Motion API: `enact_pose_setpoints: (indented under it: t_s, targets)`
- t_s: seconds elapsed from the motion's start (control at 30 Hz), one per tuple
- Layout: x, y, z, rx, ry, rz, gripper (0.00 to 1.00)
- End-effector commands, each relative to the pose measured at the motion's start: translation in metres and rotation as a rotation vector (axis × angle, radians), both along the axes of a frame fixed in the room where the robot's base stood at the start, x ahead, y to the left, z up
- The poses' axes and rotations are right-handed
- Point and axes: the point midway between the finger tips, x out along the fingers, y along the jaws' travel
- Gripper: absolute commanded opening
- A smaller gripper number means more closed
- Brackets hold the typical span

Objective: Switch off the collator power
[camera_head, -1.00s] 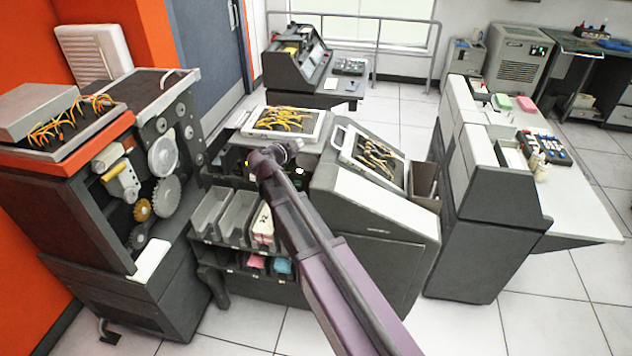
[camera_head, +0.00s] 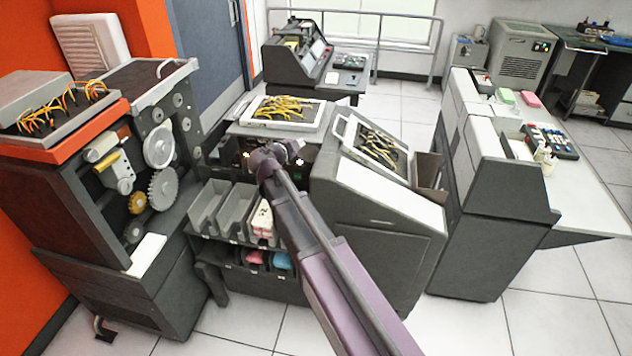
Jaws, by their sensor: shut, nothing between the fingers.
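The machine in the middle, which I take to be the collator (camera_head: 375,235), has a sloped grey-white front, plugboards with yellow wires on top and card pockets at its left. My gripper (camera_head: 294,149), at the end of my purple-grey arm, is in front of the dark recess below the rear plugboard. It is shut and empty, and looks small and partly hidden by its own wrist. I cannot tell which is the power switch, nor whether my gripper touches anything.
A geared machine (camera_head: 130,190) with an orange-edged top stands close at the left. The sloped plugboard (camera_head: 373,151) rises right of my gripper. A grey-white machine with a table (camera_head: 578,200) stands at the right. Tiled floor (camera_head: 455,325) is clear in front.

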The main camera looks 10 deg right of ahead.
Motion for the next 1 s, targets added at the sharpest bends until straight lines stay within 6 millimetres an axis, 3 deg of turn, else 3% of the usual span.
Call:
enact_pose_setpoints:
  t_s: [0.03, 1.0]
  targets:
    - [0.0, 0.0, -0.015, 0.0, 0.0, 0.0, 0.0]
    - [0.0, -0.002, -0.147, 0.001, 0.0, -0.002, 0.0]
